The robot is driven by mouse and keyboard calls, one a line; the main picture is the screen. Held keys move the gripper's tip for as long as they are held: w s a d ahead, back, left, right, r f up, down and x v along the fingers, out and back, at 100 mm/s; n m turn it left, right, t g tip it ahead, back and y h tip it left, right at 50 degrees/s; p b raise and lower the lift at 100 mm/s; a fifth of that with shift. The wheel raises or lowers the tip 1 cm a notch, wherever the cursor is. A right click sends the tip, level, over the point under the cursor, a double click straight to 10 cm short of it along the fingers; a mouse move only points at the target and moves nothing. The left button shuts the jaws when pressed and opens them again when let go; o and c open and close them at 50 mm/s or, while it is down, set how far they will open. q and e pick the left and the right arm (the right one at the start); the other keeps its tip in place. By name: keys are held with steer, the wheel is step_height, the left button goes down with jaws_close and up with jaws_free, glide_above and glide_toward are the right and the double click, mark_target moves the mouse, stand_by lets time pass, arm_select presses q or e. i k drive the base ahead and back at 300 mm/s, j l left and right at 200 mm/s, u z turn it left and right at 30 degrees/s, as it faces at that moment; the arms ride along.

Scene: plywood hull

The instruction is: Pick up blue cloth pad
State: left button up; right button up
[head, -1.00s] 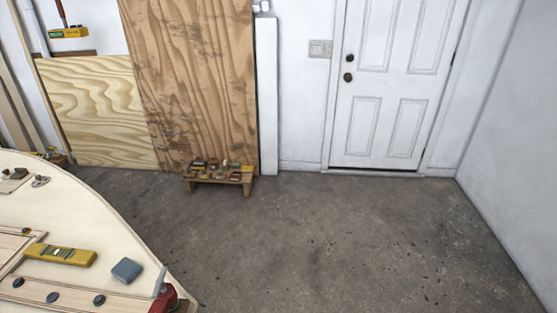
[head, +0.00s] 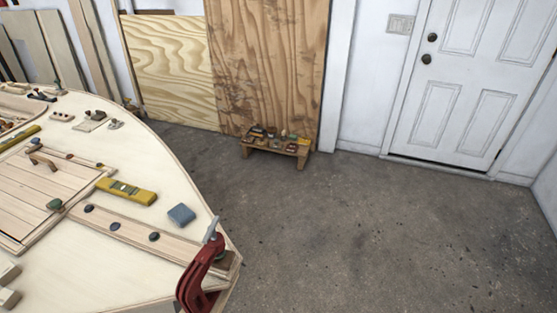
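The blue cloth pad (head: 181,214) is a small grey-blue block lying flat on the pale plywood hull deck (head: 150,265). It lies near the deck's right edge, to the right of a yellow level and above a row of dark round knobs. Nothing covers it. Neither of my grippers shows in the head view.
A yellow level (head: 126,191) lies just left of the pad. A red clamp (head: 202,272) grips the hull's corner in front of it. A low wooden stool (head: 276,149) with small items stands by the plywood sheets. The concrete floor (head: 370,235) right of the hull is clear.

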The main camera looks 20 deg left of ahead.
mark_target(181, 214)
steer(key=u, duration=1.3)
